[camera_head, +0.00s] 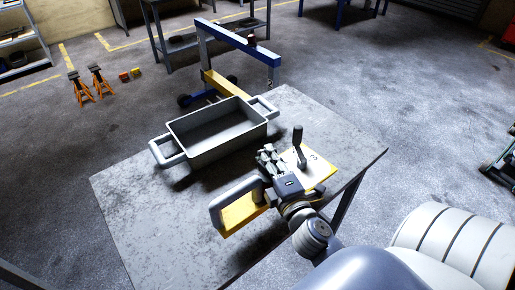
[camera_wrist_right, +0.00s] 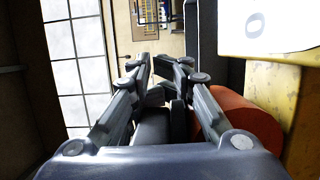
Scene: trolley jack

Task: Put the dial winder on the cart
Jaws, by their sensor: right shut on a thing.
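The dial winder (camera_head: 317,171) is a yellow body with a white marked face, an upright dark crank handle (camera_head: 298,140) and a grey loop handle at its left end. My right gripper (camera_head: 268,157) lies across its middle and hides part of it. The gripper is shut on part of the winder. In the right wrist view the fingers (camera_wrist_right: 166,75) are close together, with the yellow winder side (camera_wrist_right: 302,105) and a red-orange round part beside them. I cannot tell whether the winder touches the table. My left gripper is not in view.
A grey metal table (camera_head: 135,215) lies below, with a grey two-handled tray (camera_head: 225,142) near its far edge. Behind it stands a blue wheeled frame (camera_head: 240,43) with a yellow beam. Orange jack stands (camera_head: 80,88) are on the floor. The table's left front is clear.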

